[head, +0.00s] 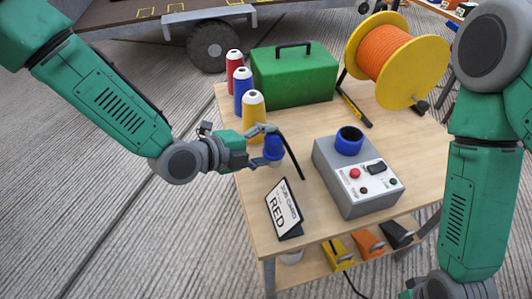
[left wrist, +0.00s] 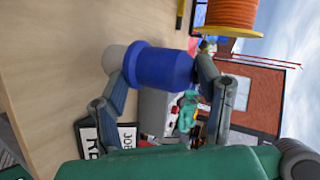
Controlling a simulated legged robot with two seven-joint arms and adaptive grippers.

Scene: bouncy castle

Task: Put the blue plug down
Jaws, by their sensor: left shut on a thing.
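The blue plug (head: 273,148) is between the fingers of my left gripper (head: 268,146), which is shut on it at the left side of the wooden table (head: 325,108). In the left wrist view the blue plug (left wrist: 160,68) shows as a blue cylinder with a pale end, a finger on each side. I cannot tell whether its pale end touches the tabletop. My right arm comes down at the right; its gripper is cut off by the bottom edge.
A grey control box (head: 354,180) with a blue ring (head: 349,140) stands right of the plug. A job card reading RED (head: 284,208) is in front.

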